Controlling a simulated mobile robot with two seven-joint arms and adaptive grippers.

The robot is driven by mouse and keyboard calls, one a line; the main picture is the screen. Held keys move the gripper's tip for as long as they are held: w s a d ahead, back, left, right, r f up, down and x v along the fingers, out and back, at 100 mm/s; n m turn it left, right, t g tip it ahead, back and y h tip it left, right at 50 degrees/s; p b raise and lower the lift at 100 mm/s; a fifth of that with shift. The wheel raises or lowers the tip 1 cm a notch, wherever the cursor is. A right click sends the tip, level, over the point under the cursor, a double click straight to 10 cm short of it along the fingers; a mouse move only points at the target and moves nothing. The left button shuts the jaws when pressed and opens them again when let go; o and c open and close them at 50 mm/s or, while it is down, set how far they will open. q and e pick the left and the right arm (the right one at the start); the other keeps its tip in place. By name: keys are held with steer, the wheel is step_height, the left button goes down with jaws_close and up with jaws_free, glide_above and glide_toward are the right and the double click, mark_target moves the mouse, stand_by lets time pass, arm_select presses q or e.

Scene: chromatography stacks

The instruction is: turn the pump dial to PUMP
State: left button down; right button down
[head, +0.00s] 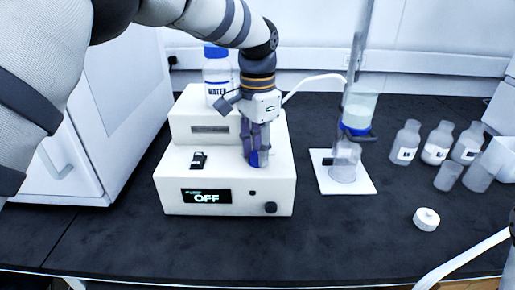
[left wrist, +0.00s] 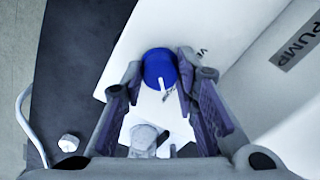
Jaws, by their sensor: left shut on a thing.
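The white pump box (head: 228,180) stands on the dark bench, and its front display (head: 207,196) reads OFF. My left gripper (head: 257,152) reaches straight down onto the right part of the box's top, shut on the blue dial (head: 254,160). In the left wrist view the blue dial (left wrist: 157,64) sits between the two fingers, and its white pointer line (left wrist: 162,84) points towards the bottom of the picture. Part of a printed mark beside the dial shows, too little to read. The fingers hide part of the dial. My right gripper is not seen.
A blue-capped bottle (head: 217,77) stands on the pump's raised rear part, whose label reads PUMP (left wrist: 297,47). A black switch (head: 199,160) is left on the top. Right are a column over a flask (head: 345,163), several bottles (head: 437,145) and a white cap (head: 426,219).

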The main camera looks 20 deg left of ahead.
mark_target(257, 153)
arm_select(q)
steer(key=c, duration=1.2)
jaws_free()
steer(key=shift+c, duration=0.2)
step_height(257, 153, up, 12)
